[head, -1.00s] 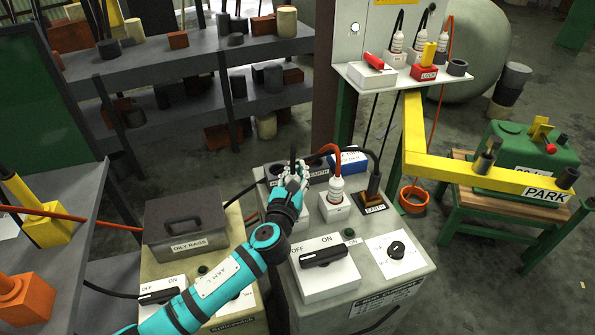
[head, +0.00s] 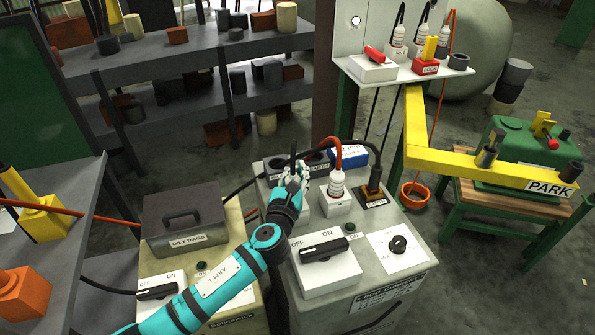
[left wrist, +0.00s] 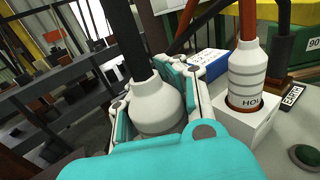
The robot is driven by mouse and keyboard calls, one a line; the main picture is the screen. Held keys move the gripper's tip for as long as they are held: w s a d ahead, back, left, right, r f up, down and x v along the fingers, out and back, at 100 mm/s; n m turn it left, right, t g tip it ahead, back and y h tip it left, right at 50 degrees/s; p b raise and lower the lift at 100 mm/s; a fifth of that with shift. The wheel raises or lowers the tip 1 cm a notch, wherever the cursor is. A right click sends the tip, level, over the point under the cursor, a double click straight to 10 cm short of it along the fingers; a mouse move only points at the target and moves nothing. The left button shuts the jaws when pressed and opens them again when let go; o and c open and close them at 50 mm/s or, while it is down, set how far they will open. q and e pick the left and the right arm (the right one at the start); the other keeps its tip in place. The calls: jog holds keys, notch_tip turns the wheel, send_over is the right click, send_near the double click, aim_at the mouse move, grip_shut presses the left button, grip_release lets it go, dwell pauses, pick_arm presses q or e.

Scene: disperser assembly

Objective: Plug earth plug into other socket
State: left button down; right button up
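A dark block (head: 317,162) with another EARTH label lies behind my left gripper (head: 293,178). In the left wrist view the fingers (left wrist: 160,100) flank a white plug (left wrist: 158,106) with a black cable. I cannot tell whether they grip it or merely surround it, and its lower end is hidden. My left gripper is apart from the earth plug. My right gripper is out of view.
A black-handled switch (head: 324,250) and a dial (head: 398,245) occupy the front of the box.

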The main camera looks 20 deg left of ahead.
pick_arm(q)
jog(key=shift+f+b, duration=0.6)
jog(key=shift+f, duration=0.25)
jog(key=c, duration=1.3)
grip_release()
notch_tip(320, 180, up, 10)
jog(key=shift+r, duration=0.1)
